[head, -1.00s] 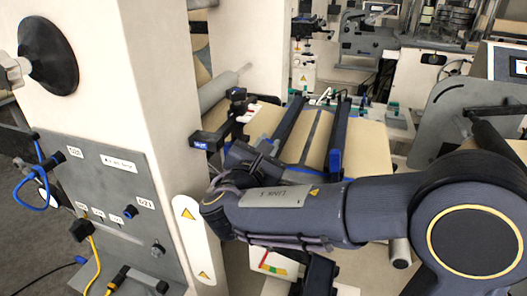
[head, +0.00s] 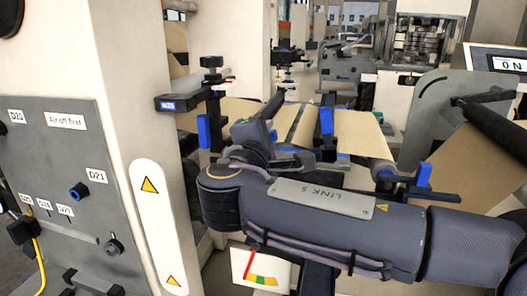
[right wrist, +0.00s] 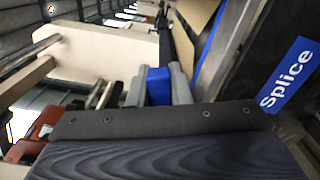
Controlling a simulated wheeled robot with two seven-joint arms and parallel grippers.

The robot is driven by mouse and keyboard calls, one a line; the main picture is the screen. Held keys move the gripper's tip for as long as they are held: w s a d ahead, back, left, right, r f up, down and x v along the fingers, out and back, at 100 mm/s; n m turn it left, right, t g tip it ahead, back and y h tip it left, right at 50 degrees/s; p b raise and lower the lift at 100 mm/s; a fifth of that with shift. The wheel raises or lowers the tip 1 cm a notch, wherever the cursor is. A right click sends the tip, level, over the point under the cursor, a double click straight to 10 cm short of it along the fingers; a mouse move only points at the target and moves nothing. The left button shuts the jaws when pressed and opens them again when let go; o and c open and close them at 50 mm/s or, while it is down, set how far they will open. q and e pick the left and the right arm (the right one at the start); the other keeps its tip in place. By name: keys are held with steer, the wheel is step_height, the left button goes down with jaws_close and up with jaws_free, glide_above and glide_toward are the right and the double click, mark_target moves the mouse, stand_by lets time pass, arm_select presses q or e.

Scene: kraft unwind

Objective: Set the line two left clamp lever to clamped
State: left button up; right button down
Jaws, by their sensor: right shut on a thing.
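My right arm comes in from the right in the head view, and its wrist bends over the paper web. My right gripper shows best in the right wrist view (right wrist: 158,92), where two grey fingers are shut on a blue lever handle (right wrist: 158,77). In the head view my wrist hides most of the gripper and its contact with the lever. I cannot tell the lever's angle. A dark bar with a blue "Splice" label (right wrist: 288,75) is beside the fingers. My left gripper is in no view.
A cream machine column (head: 140,75) and grey connector panel (head: 75,180) stand at left. Brown web (head: 350,135) runs behind my wrist, with a blue-ended bar (head: 326,120) across it. A black bracket with a knob (head: 210,75) sticks out from the column. A grey side plate (head: 430,105) stands at right.

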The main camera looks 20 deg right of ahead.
steer(key=shift+s+d+f+m+b, duration=0.1)
steer(key=shift+f+m+b, duration=0.45)
steer(key=shift+m+b, duration=0.5)
steer(key=shift+f+m+b, duration=0.55)
steer(key=shift+m+b, duration=0.2)
steer(key=shift+b, duration=0.5)
steer(key=c, duration=1.3)
jaws_free()
steer(key=shift+c, duration=0.2)
steer(key=v, duration=0.7)
steer(key=shift+s+a+p, duration=0.25)
steer(key=shift+s+p, duration=0.05)
steer(key=shift+s, duration=0.05)
